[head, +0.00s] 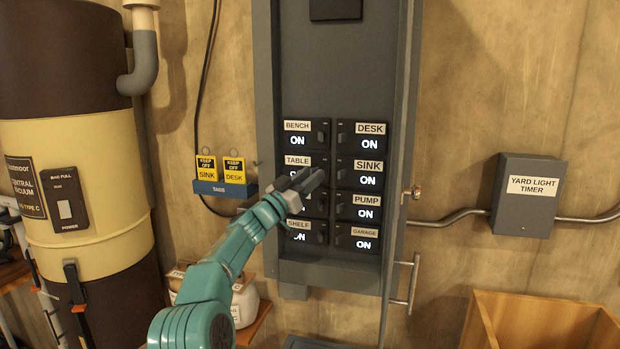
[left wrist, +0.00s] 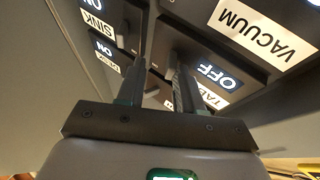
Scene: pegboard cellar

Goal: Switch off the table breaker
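The grey breaker panel (head: 330,90) stands on the wall in the middle of the head view, with two columns of labelled breakers. The table breaker (head: 297,160) is second from the top in the left column; my gripper covers most of its display there. In the left wrist view, which is upside down, the table breaker's display (left wrist: 217,76) reads OFF above its partly hidden label. My left gripper (head: 311,178) is at the panel, just below the TABLE label. In the wrist view its fingers (left wrist: 159,68) are apart, with a gap between them. My right gripper is out of view.
The bench, desk, sink, pump, shelf and garage breakers read ON. The vacuum label (left wrist: 265,34) is close to the fingers. The panel's open door (head: 405,130) stands along its right side. Yellow KEEP OFF tags (head: 234,170) hang at left; a wooden box (head: 540,325) is lower right.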

